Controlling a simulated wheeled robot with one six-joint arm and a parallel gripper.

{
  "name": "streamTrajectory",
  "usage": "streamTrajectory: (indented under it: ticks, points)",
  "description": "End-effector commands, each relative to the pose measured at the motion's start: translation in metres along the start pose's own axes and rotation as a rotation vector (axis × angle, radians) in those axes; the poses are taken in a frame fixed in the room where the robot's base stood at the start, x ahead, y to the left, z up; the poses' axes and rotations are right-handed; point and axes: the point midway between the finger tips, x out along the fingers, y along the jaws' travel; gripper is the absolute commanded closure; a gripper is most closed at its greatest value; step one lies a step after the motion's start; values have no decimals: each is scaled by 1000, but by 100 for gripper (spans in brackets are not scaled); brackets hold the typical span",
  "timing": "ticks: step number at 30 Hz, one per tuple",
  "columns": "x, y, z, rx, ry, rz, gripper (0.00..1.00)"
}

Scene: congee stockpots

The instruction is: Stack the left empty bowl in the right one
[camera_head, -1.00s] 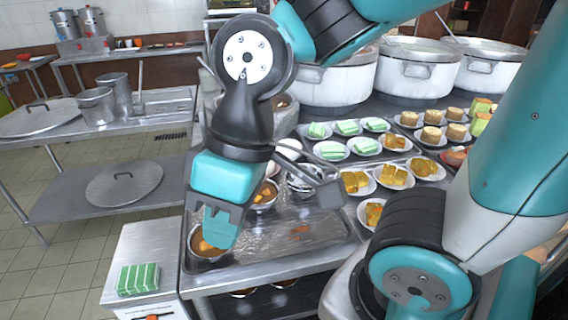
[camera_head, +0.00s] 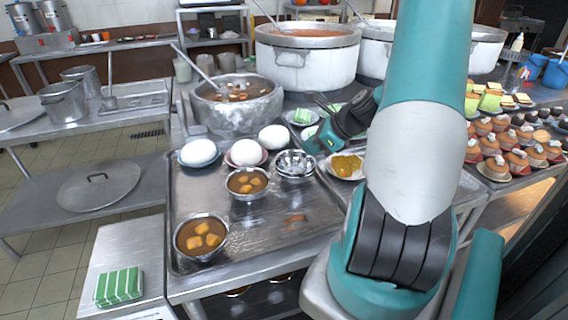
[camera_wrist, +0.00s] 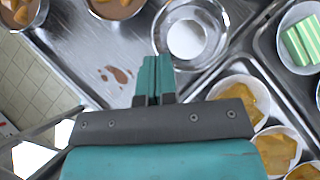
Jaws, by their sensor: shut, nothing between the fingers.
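Two empty shiny metal bowls (camera_head: 294,165) appear nested at the right side of the metal tray; two rims show, one just above the other. No other empty bowl shows on the tray. My gripper (camera_head: 317,143) is just right of and behind the bowls, apart from them. In the wrist view its teal fingertips (camera_wrist: 154,62) are shut together and empty, pointing at the tray beside the bowls.
Bowls of brown soup with orange pieces stand left (camera_head: 248,183) and front left (camera_head: 201,237) on the tray (camera_head: 285,235). A large pot (camera_head: 237,104) stands behind. Plates of yellow food (camera_head: 346,166) sit to the right.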

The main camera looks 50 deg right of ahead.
Motion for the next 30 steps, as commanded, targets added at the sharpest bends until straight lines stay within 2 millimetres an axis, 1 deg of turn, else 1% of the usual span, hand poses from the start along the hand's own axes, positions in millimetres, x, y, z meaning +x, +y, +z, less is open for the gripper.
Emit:
streamTrajectory:
  ticks: [1,3,7,11,21,25,30]
  points:
    - [-2,-7,-13,73,-7,-27,100]
    - [-4,-13,-22,138,-14,-49,100]
    - [3,-16,-26,175,-18,-59,100]
    - [23,-16,-26,174,-17,-55,100]
    - [94,-20,-24,169,-16,-55,100]
    - [107,-24,-8,166,-17,-58,100]
    - [119,-27,2,168,-16,-58,100]
